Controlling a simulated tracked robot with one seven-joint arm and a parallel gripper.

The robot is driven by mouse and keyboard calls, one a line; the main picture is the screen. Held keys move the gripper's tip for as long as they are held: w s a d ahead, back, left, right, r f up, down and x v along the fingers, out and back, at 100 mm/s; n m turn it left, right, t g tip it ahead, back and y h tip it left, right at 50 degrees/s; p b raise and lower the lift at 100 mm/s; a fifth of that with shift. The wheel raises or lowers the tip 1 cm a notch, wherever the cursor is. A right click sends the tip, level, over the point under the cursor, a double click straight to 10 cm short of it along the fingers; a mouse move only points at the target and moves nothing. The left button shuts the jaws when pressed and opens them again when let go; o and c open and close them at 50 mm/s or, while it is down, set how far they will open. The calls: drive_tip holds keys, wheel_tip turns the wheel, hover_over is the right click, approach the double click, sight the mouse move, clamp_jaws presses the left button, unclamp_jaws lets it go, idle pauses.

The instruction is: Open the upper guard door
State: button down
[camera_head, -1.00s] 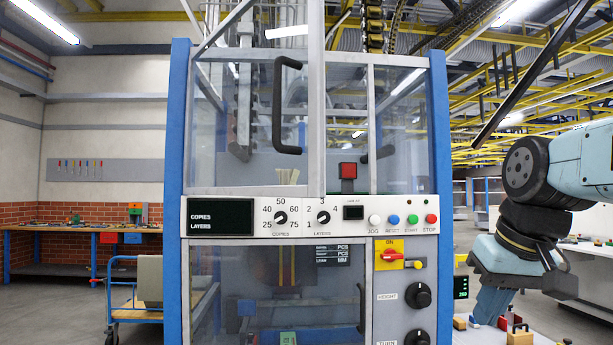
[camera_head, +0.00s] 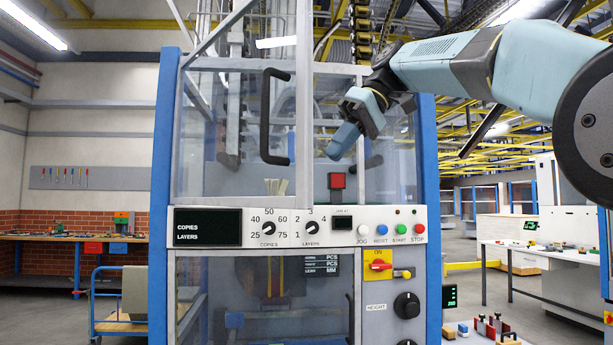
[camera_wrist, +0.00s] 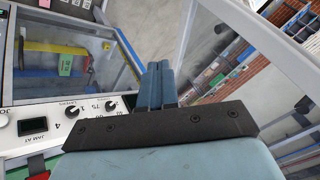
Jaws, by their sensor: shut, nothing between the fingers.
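The upper guard door is a clear panel in a grey frame (camera_head: 303,110) on the upper left of the machine. Its top edge slants up toward me, so it appears to stand ajar, hinged at the left. Its black bar handle (camera_head: 267,118) is near the free right edge. My gripper (camera_head: 338,147) is shut and empty, right of that free edge and in front of the machine's upper opening. In the wrist view my blue fingers (camera_wrist: 160,66) lie together, with a grey frame, likely the door's (camera_wrist: 255,40), at the right. No contact with it shows clearly.
The control panel (camera_head: 300,227) with knobs and buttons runs below the door. Blue posts (camera_head: 166,130) flank the machine. A blue cart (camera_head: 118,321) stands at the lower left and a white table (camera_head: 545,262) at the right. Open floor lies on both sides.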

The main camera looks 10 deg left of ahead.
drive_tip(key=shift+s+a+f, duration=0.7)
drive_tip(key=shift+a+f, duration=0.6)
drive_tip(key=shift+a, duration=0.1)
drive_tip(key=shift+s+a+f, duration=0.7)
drive_tip(key=shift+a+f, duration=0.55)
drive_tip(key=shift+a, duration=0.1)
drive_tip(key=shift+s+a+f, duration=0.7)
drive_tip(key=shift+a+f, duration=0.6)
drive_tip(key=shift+a, duration=0.1)
drive_tip(key=shift+s, duration=0.1)
